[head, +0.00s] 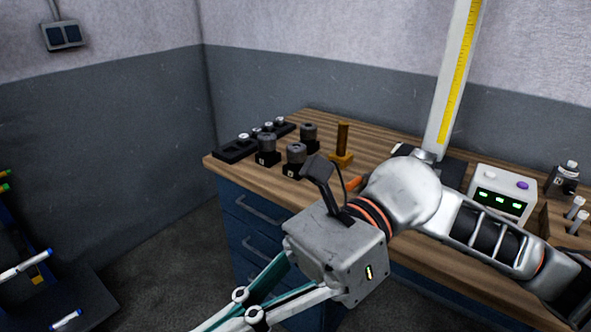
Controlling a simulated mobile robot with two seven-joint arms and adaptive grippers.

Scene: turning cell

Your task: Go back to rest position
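My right arm comes in from the right across the front of the wooden bench (232,166). Its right gripper (262,300) points down and to the left, in front of the bench's drawers. The fingertips run out of the bottom of the picture, so I cannot see whether they are open or shut or hold anything. My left gripper is not in view.
Dark holders with grey cylindrical parts (266,143), a brass post (343,140), a tall yellow-scaled gauge (458,80) and a white display box (503,192) stand on the bench. A dark stand with pens (65,321) is at lower left. Floor between is clear.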

